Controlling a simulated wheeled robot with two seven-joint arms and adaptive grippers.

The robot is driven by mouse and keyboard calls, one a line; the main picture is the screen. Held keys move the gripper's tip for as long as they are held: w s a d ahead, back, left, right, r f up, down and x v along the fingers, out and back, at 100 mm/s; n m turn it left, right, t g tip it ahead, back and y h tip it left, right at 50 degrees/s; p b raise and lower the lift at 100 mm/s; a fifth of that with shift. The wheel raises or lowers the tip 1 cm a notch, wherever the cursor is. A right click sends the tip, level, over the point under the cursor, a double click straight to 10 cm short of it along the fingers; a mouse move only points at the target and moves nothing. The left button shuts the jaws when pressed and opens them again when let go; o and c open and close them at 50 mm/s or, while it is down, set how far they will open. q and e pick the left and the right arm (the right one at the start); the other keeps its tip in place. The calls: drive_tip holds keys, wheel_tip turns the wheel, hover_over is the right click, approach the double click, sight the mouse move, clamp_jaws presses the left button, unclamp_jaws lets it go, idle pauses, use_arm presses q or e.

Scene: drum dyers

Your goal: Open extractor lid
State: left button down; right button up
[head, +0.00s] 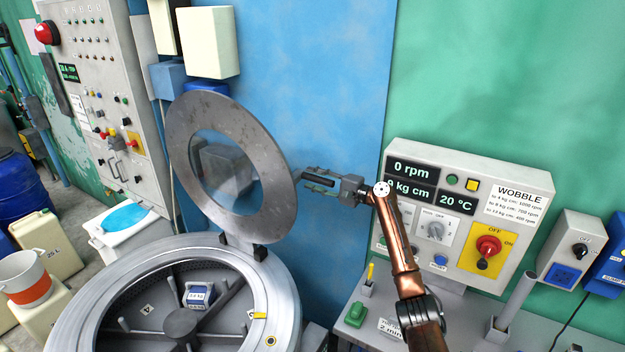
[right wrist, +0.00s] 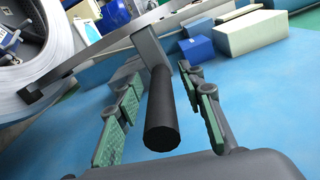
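The extractor lid (head: 272,160), a grey metal ring with a clear window, stands raised and tilted up on its hinge at the back of the extractor (head: 110,272). The drum below is uncovered. My right gripper (head: 316,180) is at the lid's right edge. In the right wrist view, the black lid handle (right wrist: 161,112) lies between the open fingers of the right gripper (right wrist: 162,122), with a gap on both sides. The lid's rim (right wrist: 85,68) crosses that view at the upper left. My left gripper is in neither view.
A control panel (head: 465,215) showing 0 rpm stands on the bench at right, behind my right arm. A tall control cabinet (head: 105,100) is at left. Canisters and a bucket (head: 25,278) stand at lower left.

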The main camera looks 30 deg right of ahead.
sight(336, 185)
drive_tip(key=v, duration=1.1)
drive_tip(key=shift+s, duration=0.2)
drive_tip(key=shift+d, duration=0.1)
